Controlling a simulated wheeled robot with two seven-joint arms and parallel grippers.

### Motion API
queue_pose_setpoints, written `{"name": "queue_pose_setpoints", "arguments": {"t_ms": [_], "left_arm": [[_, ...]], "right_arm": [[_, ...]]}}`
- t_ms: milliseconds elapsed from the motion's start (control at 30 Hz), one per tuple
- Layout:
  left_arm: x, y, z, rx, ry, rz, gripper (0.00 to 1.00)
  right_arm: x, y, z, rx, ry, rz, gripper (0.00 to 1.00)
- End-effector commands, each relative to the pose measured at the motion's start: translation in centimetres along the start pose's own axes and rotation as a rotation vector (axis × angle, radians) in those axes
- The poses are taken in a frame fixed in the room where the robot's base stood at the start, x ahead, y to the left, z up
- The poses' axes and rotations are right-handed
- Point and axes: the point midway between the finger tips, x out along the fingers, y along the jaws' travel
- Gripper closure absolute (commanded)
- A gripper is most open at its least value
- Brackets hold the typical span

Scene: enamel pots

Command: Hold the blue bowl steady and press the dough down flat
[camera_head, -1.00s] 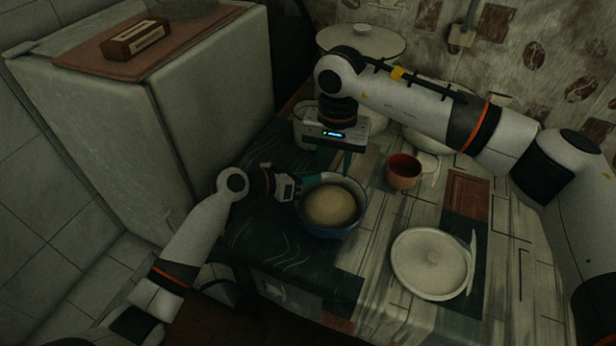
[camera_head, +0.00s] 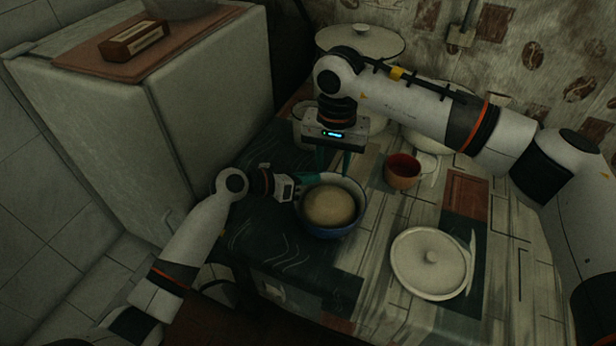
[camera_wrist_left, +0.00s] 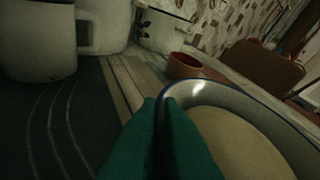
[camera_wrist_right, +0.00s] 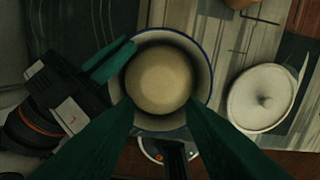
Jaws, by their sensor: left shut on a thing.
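The blue bowl (camera_head: 330,231) stands upright on the table. A round, pale, domed lump of dough (camera_head: 329,206) lies inside it. The bowl (camera_wrist_right: 204,92) and dough (camera_wrist_right: 158,78) also show from above in the right wrist view. My left gripper (camera_head: 308,181) is shut on the bowl's left rim; its green fingers (camera_wrist_left: 160,104) meet at the rim in the left wrist view. My right gripper (camera_head: 334,162) is apart from the dough, with its fingers pointing down behind and above the bowl. Its fingers are spread, with nothing between them. The dough's far side is partly shaded.
An orange-brown cup (camera_head: 402,172) stands right of the bowl. A white lid (camera_head: 428,278) lies at the front right. A white mug (camera_wrist_left: 38,45) and a large lidded pot (camera_head: 385,42) stand behind. A fridge-like white cabinet (camera_head: 212,105) rises at the left.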

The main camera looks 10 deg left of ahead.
Motion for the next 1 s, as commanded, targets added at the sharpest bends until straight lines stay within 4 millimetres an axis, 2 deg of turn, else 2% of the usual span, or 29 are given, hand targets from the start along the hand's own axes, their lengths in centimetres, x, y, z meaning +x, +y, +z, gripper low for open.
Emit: {"name": "queue_pose_setpoints", "arguments": {"t_ms": [333,567,833,1000], "left_arm": [[0.0,0.1,-0.4,-0.001,0.008,0.002,1.00],[0.0,0.1,-0.4,-0.001,0.008,0.002,1.00],[0.0,0.1,-0.5,-0.001,0.009,0.001,1.00],[0.0,0.1,-0.5,-0.002,0.010,0.001,1.00]], "right_arm": [[0.0,0.0,0.0,0.000,0.000,0.000,0.64],[0.6,0.0,0.0,0.100,-0.002,-0.002,1.00],[1.7,0.0,0.0,0.144,0.001,-0.001,1.00],[3.3,0.0,-0.1,0.143,0.003,-0.002,1.00]]}}
